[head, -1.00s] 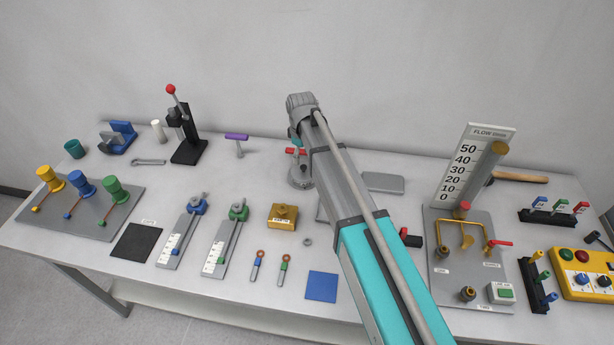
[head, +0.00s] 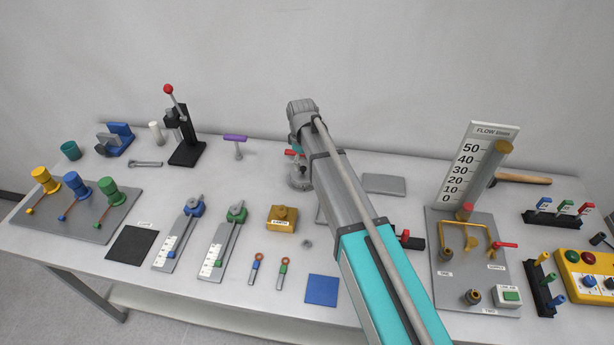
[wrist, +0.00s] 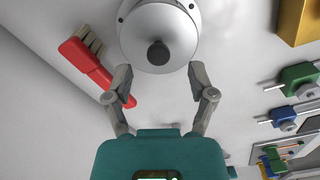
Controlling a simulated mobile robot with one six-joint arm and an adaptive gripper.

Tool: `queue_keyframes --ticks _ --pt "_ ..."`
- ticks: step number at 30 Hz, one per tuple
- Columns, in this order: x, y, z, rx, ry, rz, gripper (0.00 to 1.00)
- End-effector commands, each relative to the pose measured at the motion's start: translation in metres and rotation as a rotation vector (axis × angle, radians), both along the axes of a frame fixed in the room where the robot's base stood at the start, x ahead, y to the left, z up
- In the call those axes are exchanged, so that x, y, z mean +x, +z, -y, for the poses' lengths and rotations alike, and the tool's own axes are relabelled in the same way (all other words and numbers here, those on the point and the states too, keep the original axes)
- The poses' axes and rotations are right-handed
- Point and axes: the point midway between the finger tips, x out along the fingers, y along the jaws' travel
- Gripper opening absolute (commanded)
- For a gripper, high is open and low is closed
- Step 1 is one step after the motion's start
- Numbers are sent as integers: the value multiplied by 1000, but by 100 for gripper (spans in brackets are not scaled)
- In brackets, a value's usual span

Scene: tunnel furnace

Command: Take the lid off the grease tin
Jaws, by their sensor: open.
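The grease tin looks like a round grey tin (wrist: 140,60) seen from above, with a pale lid (wrist: 160,22) and a dark round knob (wrist: 158,54) on it. In the head view the tin (head: 299,183) stands mid-table, partly covered by my arm. My gripper (wrist: 160,82) is open in the wrist view. Its two fingers are apart, on either side of the tin's near edge, with the knob a little beyond the line between the tips. Nothing is held. I cannot tell how far above the lid the fingers are.
A red-handled brush (wrist: 88,65) lies close beside the tin, by the left finger. A brass box (head: 282,218) stands in front of the tin. A purple-handled tool (head: 236,140) stands to the left. A grey flat block (head: 384,184) lies to the right.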

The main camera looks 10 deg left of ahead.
Motion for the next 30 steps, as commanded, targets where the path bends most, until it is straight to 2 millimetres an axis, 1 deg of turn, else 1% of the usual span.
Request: queue_keyframes --ticks 1,12,17,30 --pt "1 -8 0 0 0 0 72" --pt "2 -33 1 0 1 0 72" --pt "2 -36 1 0 1 0 72" --pt "1 -35 1 0 1 0 72"
